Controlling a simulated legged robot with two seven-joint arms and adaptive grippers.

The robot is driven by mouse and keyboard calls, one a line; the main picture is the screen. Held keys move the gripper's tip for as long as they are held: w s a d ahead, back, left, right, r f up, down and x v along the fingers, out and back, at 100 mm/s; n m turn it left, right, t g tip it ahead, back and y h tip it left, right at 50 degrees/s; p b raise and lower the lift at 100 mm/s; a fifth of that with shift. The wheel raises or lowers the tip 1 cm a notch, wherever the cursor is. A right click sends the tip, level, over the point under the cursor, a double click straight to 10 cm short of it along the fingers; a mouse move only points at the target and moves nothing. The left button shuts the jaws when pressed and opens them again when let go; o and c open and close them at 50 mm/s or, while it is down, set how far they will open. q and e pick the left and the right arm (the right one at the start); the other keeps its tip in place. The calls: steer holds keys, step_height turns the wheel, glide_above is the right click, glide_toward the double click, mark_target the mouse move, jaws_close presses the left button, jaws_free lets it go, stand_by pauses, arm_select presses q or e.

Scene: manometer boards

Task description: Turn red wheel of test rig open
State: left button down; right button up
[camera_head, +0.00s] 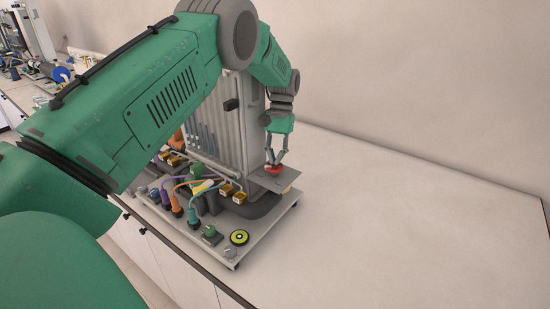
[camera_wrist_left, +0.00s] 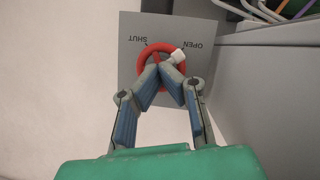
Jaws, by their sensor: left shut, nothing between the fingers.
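The red wheel (camera_head: 273,171) sits low on a grey plate (camera_head: 285,181) at the right end of the test rig (camera_head: 238,122). In the left wrist view the red wheel (camera_wrist_left: 140,62) is a ring with a white knob (camera_wrist_left: 178,55) at its upper right. The plate (camera_wrist_left: 132,24) carries the words SHUT and OPEN, upside down; the knob is nearer OPEN. My left gripper (camera_head: 277,158) points down over the wheel. Its fingertips (camera_wrist_left: 163,69) are together, empty, and overlap the near part of the ring. I cannot tell if they touch it. My right gripper is out of view.
Cables and connectors (camera_head: 190,187) crowd the rig's base, with a yellow-black round button (camera_head: 239,237) at its front. The white bench (camera_head: 400,220) is clear to the right. A wall stands behind. The rig's grey housing (camera_wrist_left: 265,85) is close right of the wheel in the wrist view.

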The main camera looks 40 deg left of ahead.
arm_select(q)
steer(key=shift+x, duration=0.8)
steer(key=c, duration=1.1)
jaws_free()
steer(key=shift+d, duration=0.1)
steer(key=shift+c, duration=0.2)
steer(key=o, duration=0.4)
steer(key=shift+w, duration=0.15)
steer(key=shift+c, duration=0.2)
steer(key=shift+w, duration=0.15)
steer(key=shift+a+r, duration=0.2)
steer(key=shift+r, duration=0.15)
step_height(320, 180, up, 9)
